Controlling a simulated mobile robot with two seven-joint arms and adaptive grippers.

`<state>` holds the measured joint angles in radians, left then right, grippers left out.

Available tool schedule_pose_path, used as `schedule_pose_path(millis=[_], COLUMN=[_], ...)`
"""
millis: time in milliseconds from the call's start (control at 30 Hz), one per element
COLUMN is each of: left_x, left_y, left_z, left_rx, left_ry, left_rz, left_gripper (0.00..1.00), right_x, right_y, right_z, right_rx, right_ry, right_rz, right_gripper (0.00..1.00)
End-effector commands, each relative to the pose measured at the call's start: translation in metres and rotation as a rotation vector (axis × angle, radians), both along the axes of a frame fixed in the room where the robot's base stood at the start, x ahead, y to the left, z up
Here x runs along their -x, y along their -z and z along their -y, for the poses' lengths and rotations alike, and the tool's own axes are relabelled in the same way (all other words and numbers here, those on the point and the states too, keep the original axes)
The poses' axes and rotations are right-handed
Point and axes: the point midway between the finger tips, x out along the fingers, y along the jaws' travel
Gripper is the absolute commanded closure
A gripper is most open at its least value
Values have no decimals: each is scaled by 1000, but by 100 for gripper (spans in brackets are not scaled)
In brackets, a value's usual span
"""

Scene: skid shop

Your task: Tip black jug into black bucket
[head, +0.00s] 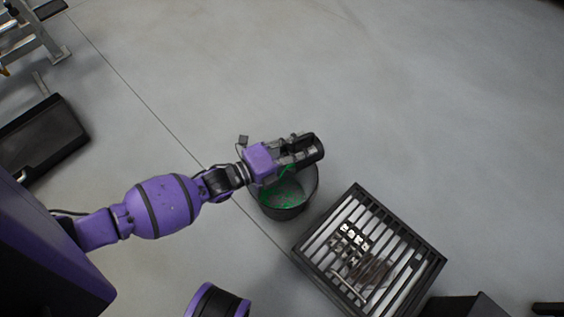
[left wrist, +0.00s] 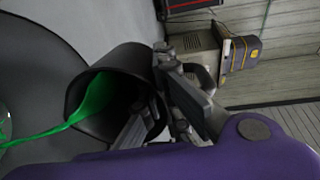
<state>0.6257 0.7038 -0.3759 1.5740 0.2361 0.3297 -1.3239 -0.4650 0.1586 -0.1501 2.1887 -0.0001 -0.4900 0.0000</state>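The black jug (head: 315,147) is held over the black bucket (head: 287,213), which stands on the floor. My left gripper (head: 291,147) is shut on the jug; in the left wrist view a finger (left wrist: 198,98) shows against its side. The jug also shows in the left wrist view (left wrist: 122,62), lying tilted with its mouth toward the left. Bright green liquid (left wrist: 95,98) runs out of its mouth in a stream to the left. Green liquid (head: 268,195) also shows inside the bucket. My right gripper is not in view.
A dark slatted crate (head: 323,222) with small items inside stands to the right of the bucket. A black box-like thing (head: 45,135) and a metal frame (head: 45,40) are at the left. The floor (head: 400,90) beyond the bucket is clear.

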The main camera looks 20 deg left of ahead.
Motion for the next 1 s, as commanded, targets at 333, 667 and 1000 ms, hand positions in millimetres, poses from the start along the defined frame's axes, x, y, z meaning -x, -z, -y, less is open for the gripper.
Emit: schedule_pose_path(millis=[333,667,1000], left_x=[3,6,14], left_y=[-1,-3,-6], left_z=[-2,-4,-9], left_rx=[25,46,110], left_ry=[0,0,-3], left_rz=[34,68,156], left_gripper=[100,100,100], right_x=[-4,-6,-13], right_y=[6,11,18], right_z=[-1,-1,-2], right_rx=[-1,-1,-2], right_ry=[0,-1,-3], right_rz=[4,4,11], right_gripper=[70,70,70])
